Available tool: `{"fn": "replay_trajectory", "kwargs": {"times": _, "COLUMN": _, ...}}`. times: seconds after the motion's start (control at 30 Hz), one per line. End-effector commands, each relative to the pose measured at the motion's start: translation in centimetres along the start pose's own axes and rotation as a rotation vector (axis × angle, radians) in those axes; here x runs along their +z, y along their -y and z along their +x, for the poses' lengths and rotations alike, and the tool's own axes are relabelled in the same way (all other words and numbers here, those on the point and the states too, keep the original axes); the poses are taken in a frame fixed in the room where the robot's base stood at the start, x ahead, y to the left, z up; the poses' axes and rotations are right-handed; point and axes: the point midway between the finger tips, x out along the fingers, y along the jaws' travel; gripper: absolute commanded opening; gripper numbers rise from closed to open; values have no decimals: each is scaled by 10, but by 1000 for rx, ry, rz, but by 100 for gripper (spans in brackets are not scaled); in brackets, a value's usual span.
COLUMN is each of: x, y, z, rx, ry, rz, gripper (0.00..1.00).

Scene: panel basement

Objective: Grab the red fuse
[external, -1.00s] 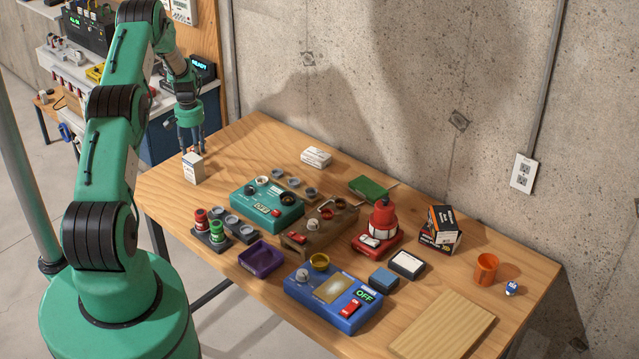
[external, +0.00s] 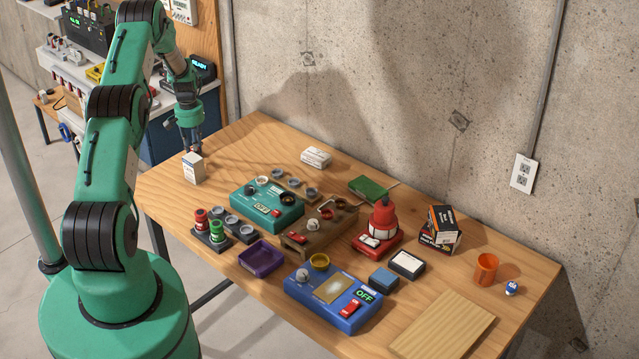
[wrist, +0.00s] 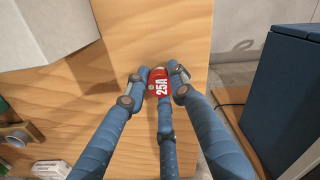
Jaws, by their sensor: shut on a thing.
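A red fuse (wrist: 159,84) with white "25A" lettering sits between the fingers in the wrist view, near the table edge. My gripper (wrist: 158,80) is shut on it, with blue fingers on both sides and one in front, covering part of it. In the external view my gripper (external: 190,146) is at the table's far left corner, just behind a white box (external: 193,168). Whether the fuse still touches the table is hard to tell. Another red fuse-like piece (external: 201,218) stands beside a green one (external: 217,231) in a dark holder.
The white box (wrist: 45,30) is close at the upper left in the wrist view. A teal device (external: 262,216), a purple tray (external: 262,259), a blue device (external: 325,305) and a red beacon (external: 382,217) crowd the table's middle. A dark blue cabinet (wrist: 285,85) stands beyond the edge.

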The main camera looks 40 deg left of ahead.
Motion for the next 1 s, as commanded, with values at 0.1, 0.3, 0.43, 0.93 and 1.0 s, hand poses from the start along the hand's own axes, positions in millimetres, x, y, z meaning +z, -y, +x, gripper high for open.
{"fn": "replay_trajectory", "kwargs": {"times": 0.1, "x": 0, "y": 0, "z": -1, "rx": 0, "ry": 0, "rz": 0, "gripper": 5}}
{"fn": "replay_trajectory", "kwargs": {"times": 0.3, "x": -1, "y": 0, "z": -9, "rx": 0, "ry": -2, "rz": 0, "gripper": 5}}
{"fn": "replay_trajectory", "kwargs": {"times": 0.43, "x": -1, "y": 0, "z": -20, "rx": 0, "ry": -2, "rz": 0, "gripper": 5}}
{"fn": "replay_trajectory", "kwargs": {"times": 0.93, "x": -1, "y": 0, "z": -85, "rx": 0, "ry": -1, "rz": 0, "gripper": 5}}
{"fn": "replay_trajectory", "kwargs": {"times": 1.0, "x": -1, "y": 0, "z": -92, "rx": 0, "ry": -2, "rz": 0, "gripper": 5}}
